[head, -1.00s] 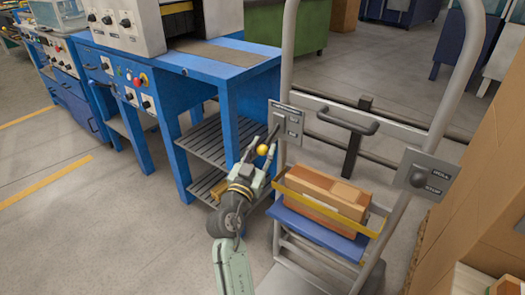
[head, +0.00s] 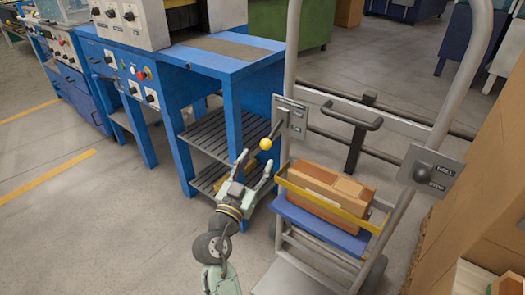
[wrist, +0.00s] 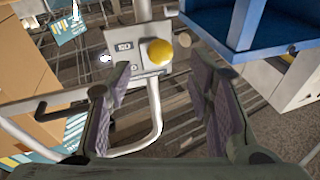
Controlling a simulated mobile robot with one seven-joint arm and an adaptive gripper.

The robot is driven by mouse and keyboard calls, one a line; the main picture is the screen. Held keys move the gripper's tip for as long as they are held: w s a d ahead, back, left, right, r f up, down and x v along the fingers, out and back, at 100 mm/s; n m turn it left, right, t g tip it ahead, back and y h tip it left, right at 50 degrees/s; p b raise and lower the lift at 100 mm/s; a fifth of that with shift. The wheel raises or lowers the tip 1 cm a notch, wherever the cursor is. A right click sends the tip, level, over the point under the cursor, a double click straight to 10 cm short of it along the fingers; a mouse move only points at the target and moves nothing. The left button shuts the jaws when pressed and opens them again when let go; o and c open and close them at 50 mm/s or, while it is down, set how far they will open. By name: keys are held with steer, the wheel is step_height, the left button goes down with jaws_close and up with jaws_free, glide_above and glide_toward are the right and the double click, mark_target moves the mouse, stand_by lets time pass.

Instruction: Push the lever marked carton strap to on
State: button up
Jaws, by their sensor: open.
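The lever has a yellow ball knob (head: 266,144) on a dark stem. It sticks out from a grey plate (head: 290,117) on the left post of a pale frame. In the wrist view the yellow knob (wrist: 159,52) hides part of the plate (wrist: 124,47); its small lettering is too unclear to read as carton strap. My gripper (head: 257,165) is open and empty, just below the knob in the head view. In the wrist view the knob shows beyond and between the fingertips of my gripper (wrist: 160,72), apparently apart from both fingers.
A second plate with a dark knob (head: 432,170) is on the right post. A black T-shaped handle (head: 352,118) stands between the posts, above a cardboard box (head: 330,188) on a blue tray. A blue machine bench (head: 228,70) stands close left; open floor lies before it.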

steer(key=shift+v, duration=2.2)
steer(key=shift+a, duration=0.1)
